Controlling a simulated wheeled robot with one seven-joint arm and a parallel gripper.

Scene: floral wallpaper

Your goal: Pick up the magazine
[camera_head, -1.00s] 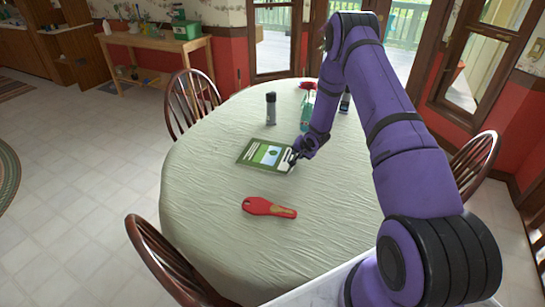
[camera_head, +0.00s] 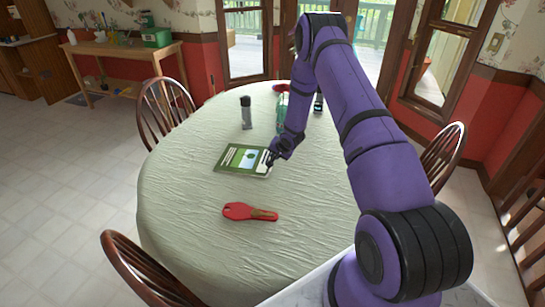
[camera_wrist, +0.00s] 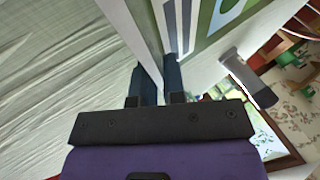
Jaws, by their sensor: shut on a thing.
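My gripper (camera_head: 270,161) is at the magazine's right edge. In the wrist view my gripper's two dark fingers (camera_wrist: 158,82) are closed around that edge, one on each side. I cannot tell whether the magazine is clear of the cloth.
The table (camera_head: 185,200) has a pale wrinkled cloth. A red-handled item (camera_head: 240,211) lies nearer me. A dark-topped grey bottle (camera_head: 246,114) stands behind the magazine, and a teal item (camera_head: 282,112) is to its right. Wooden chairs (camera_head: 165,110) surround the table.

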